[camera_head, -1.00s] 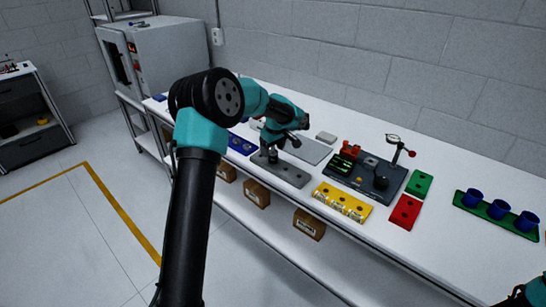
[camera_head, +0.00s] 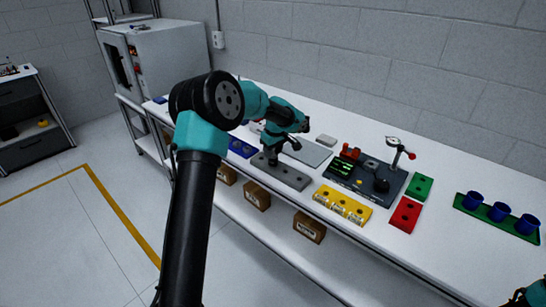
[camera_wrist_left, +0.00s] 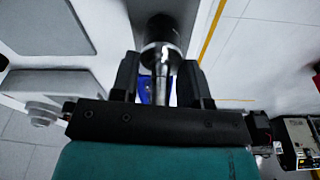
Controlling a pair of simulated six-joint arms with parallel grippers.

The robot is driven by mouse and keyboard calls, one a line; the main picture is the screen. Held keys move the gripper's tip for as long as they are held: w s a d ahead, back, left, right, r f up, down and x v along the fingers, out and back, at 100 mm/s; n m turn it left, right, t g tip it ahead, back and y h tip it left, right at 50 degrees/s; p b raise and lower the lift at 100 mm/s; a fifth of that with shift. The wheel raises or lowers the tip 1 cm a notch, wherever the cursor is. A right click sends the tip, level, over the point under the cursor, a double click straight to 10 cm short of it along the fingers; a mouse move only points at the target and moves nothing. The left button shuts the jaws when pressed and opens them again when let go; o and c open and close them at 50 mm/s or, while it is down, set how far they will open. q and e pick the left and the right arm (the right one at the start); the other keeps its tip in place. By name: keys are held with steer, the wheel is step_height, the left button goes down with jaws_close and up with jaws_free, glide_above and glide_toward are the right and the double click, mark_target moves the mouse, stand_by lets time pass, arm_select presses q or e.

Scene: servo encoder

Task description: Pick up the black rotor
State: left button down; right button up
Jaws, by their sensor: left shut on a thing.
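My left gripper (camera_head: 271,157) is low over the grey tray with holes (camera_head: 292,180) on the bench. In the left wrist view its two fingers (camera_wrist_left: 160,88) are shut on the thin shaft of the rotor (camera_wrist_left: 162,35), which has a dark, shiny cylindrical body just beyond the fingertips. In the head view the rotor is too small and dark to tell apart from the gripper, so I cannot tell whether it still touches the tray. A bit of my right arm shows in the lower right corner, and its jaws cannot be made out.
Right of the tray are a yellow block (camera_head: 342,205), a dark fixture board (camera_head: 385,198) with a dial gauge (camera_head: 393,141), a red block (camera_head: 405,214), a green block (camera_head: 419,187) and a green tray (camera_head: 522,232) with blue cups. A blue block (camera_head: 241,147) lies left.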

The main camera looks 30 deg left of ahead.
arm_select(q)
steer(key=shift+r, duration=0.2)
steer(key=shift+r, duration=1.4)
steer(key=shift+s+r, duration=0.1)
steer(key=shift+r, duration=0.2)
steer(key=s+d+r, duration=0.1)
steer(key=s+d, duration=0.7)
steer(key=s, duration=0.5)
steer(key=shift+d, duration=0.35)
steer(key=shift+r, duration=0.15)
